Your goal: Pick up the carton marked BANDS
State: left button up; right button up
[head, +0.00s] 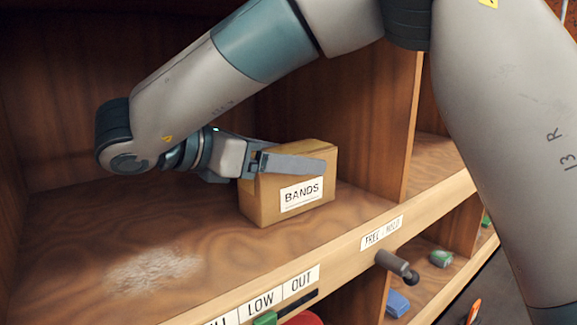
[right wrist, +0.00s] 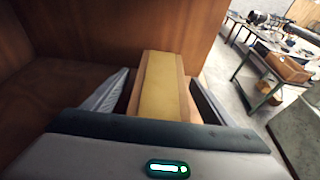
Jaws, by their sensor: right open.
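The BANDS carton (head: 262,206) is a small brown cardboard box with a white label, standing upright on the wooden shelf (head: 205,215). In the right wrist view, the carton (right wrist: 163,85) shows its yellow-taped top. My right gripper (head: 300,158) reaches in from the left with its jaws open around the carton. One finger lies across the labelled front, above the lettering; the other is mostly hidden behind the carton in the head view. The right wrist view shows a finger on each side; whether either touches cannot be told. My left gripper is not in view.
A wooden divider (head: 372,120) rises behind and right of the carton. A pale dusty patch (head: 153,268) lies on bare shelf at left. Lower compartments hold small green and blue items.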

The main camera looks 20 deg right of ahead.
jog(key=shift+w+d+f, duration=0.15)
jog(key=shift+d, duration=0.2)
jog(key=shift+a, duration=0.1)
jog(key=c, duration=1.5)
jog(key=shift+o, duration=0.2)
